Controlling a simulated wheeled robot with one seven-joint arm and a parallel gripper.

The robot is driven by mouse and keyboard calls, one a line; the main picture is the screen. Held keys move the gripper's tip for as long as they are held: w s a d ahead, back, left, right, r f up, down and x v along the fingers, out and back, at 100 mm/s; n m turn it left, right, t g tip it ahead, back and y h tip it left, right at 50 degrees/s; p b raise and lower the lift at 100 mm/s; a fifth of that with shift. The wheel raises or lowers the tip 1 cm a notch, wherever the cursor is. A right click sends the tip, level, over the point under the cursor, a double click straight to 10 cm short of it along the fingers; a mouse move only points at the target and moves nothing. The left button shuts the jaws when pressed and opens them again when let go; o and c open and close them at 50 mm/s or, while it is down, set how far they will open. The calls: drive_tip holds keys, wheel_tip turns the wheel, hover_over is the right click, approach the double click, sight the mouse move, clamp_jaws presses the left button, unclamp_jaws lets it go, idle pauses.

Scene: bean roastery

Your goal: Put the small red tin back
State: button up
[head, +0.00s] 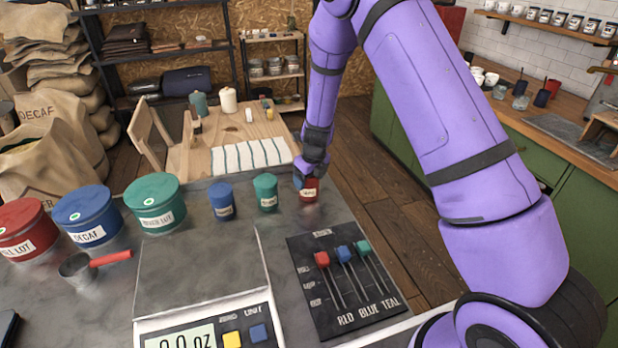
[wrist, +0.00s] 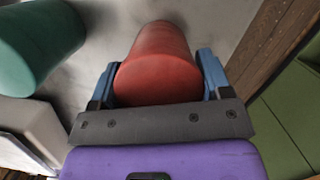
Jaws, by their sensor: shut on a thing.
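The small red tin (head: 309,191) is at the right end of a row of small tins near the counter's far edge. My gripper (head: 305,181) is over it, with its fingers on either side. In the wrist view the red tin (wrist: 160,65) fills the space between the blue fingers of my gripper (wrist: 158,80), which is shut on it. The tin looks upright in the head view; I cannot tell whether its base touches the counter. The small teal tin (head: 265,192) and small blue tin (head: 221,201) stand to its left.
Large red (head: 26,231), blue (head: 87,216) and teal (head: 155,203) tins stand at the left, with a red-handled scoop (head: 88,263) in front. A scale (head: 200,270) is at the middle front. A lever panel (head: 345,285) lies right of it. The wooden floor is beyond the counter edge.

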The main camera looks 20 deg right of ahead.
drive_tip(key=o, duration=1.1)
drive_tip(key=v, duration=1.2)
drive_tip(key=shift+s+r, duration=0.1)
drive_tip(key=s+d+r+n+t+y, duration=0.1)
drive_tip(key=s+r+n, duration=0.6)
drive_tip(key=r, duration=0.3)
drive_tip(key=s+d+r+n+y, duration=0.1)
drive_tip(key=s+r+n, duration=0.7)
drive_tip(key=r, duration=0.1)
drive_tip(key=s+d+r+n+t+h, duration=0.1)
drive_tip(key=s+d+r+n, duration=0.1)
drive_tip(key=s+n, duration=0.6)
drive_tip(key=s+d+r+n+t+h, duration=0.1)
drive_tip(key=s+r+n, duration=0.4)
drive_tip(key=s, duration=0.8)
drive_tip(key=d+n, duration=0.1)
drive_tip(key=n, duration=0.2)
drive_tip(key=shift+s+h, duration=0.25)
drive_tip(key=shift+h, duration=0.15)
drive_tip(key=shift+r, duration=0.1)
